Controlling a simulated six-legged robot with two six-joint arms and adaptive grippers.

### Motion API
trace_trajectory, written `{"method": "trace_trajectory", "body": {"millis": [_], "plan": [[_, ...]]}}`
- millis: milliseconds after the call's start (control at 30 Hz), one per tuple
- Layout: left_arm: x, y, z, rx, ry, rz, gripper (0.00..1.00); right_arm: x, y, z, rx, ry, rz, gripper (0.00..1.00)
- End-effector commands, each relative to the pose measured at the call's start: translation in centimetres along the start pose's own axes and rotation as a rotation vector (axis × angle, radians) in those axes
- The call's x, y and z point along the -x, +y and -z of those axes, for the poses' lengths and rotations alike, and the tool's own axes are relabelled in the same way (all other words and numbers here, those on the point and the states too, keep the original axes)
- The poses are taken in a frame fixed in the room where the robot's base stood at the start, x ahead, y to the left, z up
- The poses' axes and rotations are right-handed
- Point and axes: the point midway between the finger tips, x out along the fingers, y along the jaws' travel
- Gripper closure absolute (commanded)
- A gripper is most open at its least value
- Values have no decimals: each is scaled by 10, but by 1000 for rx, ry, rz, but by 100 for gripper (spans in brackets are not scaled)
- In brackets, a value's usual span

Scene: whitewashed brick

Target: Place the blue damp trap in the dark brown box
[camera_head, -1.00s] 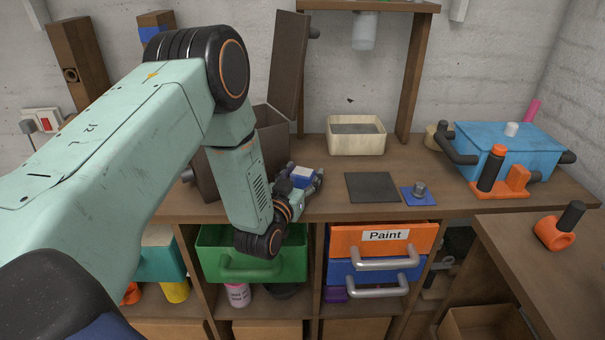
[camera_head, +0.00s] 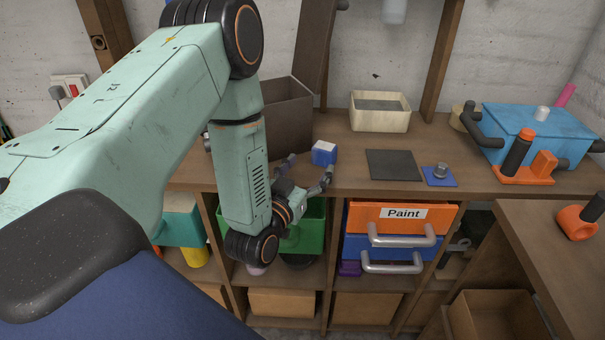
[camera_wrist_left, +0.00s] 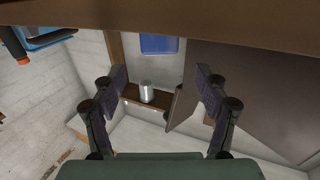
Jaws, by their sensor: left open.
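The blue damp trap (camera_head: 322,157) is a small blue block with a whitish top, standing on the bench just right of the dark brown box. The dark brown box (camera_head: 290,112) has its lid (camera_head: 314,50) standing up at the back; my left arm hides its left part. My left gripper (camera_head: 310,168) is open and empty, its fingers pointing at the trap from the front, apart from it. In the left wrist view, which looks upside down, the trap (camera_wrist_left: 159,45) shows beyond and between the open fingers (camera_wrist_left: 160,92); the box (camera_wrist_left: 245,80) fills the right. My right gripper is not in view.
A cream box (camera_head: 380,118), a dark mat (camera_head: 394,164) and a small blue plate with a metal knob (camera_head: 439,172) lie to the right. A blue case (camera_head: 535,130) stands farther right. A green drawer (camera_head: 312,228) and an orange Paint drawer (camera_head: 400,220) are below the bench edge.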

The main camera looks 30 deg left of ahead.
Motion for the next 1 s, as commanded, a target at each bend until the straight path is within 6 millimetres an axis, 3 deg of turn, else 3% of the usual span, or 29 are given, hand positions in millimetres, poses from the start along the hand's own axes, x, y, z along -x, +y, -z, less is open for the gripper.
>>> {"method": "trace_trajectory", "body": {"millis": [200,467,567,633,767,900,1000], "plan": [[26,0,-1,0,-2,0,27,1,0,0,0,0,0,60],[32,2,-4,0,-19,-5,27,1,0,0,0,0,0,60],[40,11,-27,0,-125,-28,27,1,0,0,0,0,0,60],[53,21,-55,1,-252,-55,27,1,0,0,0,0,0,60],[97,39,-113,-2,-550,-99,27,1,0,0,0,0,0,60],[172,51,-169,-18,-913,-126,27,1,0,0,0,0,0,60],[233,51,-194,-37,-1163,-126,27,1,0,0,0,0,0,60]]}}
